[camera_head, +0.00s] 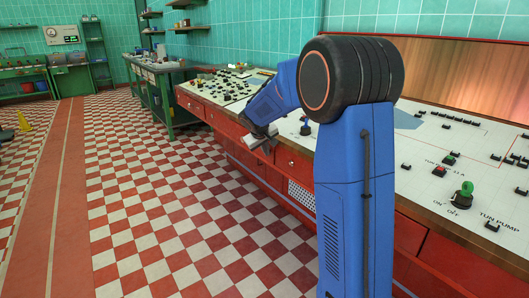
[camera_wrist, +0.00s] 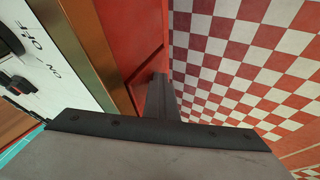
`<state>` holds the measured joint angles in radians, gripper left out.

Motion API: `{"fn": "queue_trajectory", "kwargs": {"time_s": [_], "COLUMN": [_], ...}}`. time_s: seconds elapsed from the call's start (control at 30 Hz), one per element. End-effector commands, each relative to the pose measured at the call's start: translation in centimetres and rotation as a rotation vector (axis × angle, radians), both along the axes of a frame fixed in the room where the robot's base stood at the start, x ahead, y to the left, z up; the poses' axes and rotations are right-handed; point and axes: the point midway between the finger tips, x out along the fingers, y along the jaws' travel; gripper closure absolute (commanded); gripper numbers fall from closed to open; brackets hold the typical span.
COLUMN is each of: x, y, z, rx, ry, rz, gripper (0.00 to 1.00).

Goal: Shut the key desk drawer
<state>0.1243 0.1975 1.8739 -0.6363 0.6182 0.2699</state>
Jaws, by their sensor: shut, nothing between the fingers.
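The long desk (camera_head: 425,185) has a pale top with switches and labels, and a row of red drawers along its front. One red drawer front (camera_head: 292,160) with a small knob shows just right of my gripper. My gripper (camera_head: 262,143) is at the desk's front, just below the top's edge. In the wrist view my fingers (camera_wrist: 160,92) are together and empty, close beside a red front panel (camera_wrist: 138,42); I cannot tell whether they touch it. I cannot tell which drawer is the key drawer or whether any stands open. My arm hides part of the desk.
The checkered floor (camera_head: 170,210) in front of the desk is clear. A green workbench (camera_head: 165,90) stands beyond the desk's far end. A yellow floor sign (camera_head: 24,122) is at the far left. Small switches and a green-handled control (camera_head: 464,192) stand on the desk top.

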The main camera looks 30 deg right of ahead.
Motion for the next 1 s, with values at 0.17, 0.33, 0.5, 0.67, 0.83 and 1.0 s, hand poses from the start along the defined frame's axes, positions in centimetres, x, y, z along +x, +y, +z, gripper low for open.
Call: {"fn": "queue_trajectory", "kwargs": {"time_s": [0.17,0.33,0.5,0.67,0.83,1.0], "x": [0.1,0.1,-0.1,-0.7,-1.8,-3.1], "y": [-0.5,-0.3,1.5,3.9,4.8,6.2], "z": [0.2,0.2,0.1,0.3,2.3,4.6], "rx": [-0.005,-0.005,-0.002,-0.002,-0.001,-0.001], "ry": [-0.003,-0.003,-0.003,-0.002,-0.002,-0.003], "rz": [-0.004,-0.004,-0.004,-0.002,-0.001,0.000], "gripper": [1.00,1.00,1.00,1.00,1.00,1.00]}}
